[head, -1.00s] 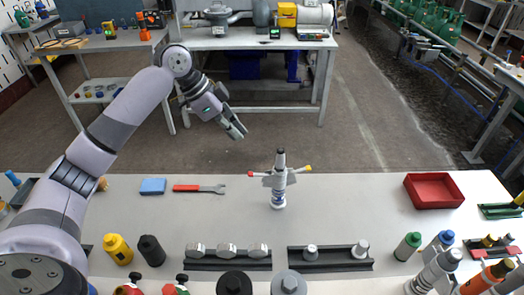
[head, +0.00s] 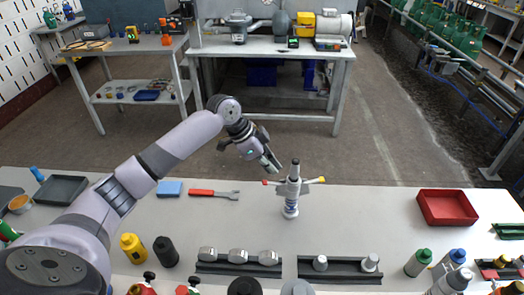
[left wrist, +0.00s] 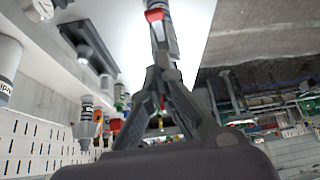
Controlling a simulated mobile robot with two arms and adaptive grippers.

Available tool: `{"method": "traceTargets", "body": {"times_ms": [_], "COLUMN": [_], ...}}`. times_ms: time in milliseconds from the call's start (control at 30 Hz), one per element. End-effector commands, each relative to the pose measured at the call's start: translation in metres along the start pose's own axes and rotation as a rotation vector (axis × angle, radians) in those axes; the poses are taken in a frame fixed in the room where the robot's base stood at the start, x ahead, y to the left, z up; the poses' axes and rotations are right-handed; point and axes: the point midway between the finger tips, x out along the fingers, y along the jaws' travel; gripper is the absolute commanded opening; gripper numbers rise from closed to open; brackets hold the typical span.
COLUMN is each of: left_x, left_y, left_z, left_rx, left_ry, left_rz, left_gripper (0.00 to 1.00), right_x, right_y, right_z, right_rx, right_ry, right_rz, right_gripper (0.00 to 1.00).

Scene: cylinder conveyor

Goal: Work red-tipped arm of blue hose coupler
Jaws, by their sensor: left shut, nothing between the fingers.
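The hose coupler (head: 292,190) stands upright on the table, a white and grey body with a dark top and a blue band near its foot. Its red-tipped arm (head: 265,182) points left and its yellow-tipped arm (head: 320,180) points right. My left gripper (head: 274,166) is shut and empty, its fingertips just above and behind the red-tipped arm. In the left wrist view, the fingers (left wrist: 164,72) are closed together, with the red tip (left wrist: 154,15) just beyond them; a small gap seems to remain. My right gripper is out of view.
A red-handled wrench (head: 214,193) and a blue block (head: 170,188) lie left of the coupler. A red tray (head: 447,222) is at the right. Racks with metal pieces (head: 340,278) and several bottles line the front. The table around the coupler is clear.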

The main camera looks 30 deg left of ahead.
Motion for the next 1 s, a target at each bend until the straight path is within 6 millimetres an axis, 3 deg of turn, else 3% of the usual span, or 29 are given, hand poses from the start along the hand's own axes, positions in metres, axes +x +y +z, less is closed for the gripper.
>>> {"method": "traceTargets", "body": {"times_ms": [233,1000], "left_x": [0.018,0.023], "left_y": [0.000,-0.001], "left_z": [0.023,0.030], "left_rx": [-0.004,-0.003], "left_ry": [-0.005,0.052], "left_rz": [-0.001,-0.002], "left_gripper": [0.00,0.00], "right_x": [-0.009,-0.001], "right_y": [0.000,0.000], "right_z": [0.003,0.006], "right_rx": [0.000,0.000], "right_ry": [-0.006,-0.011], "right_rz": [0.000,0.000], "right_gripper": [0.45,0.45]}}
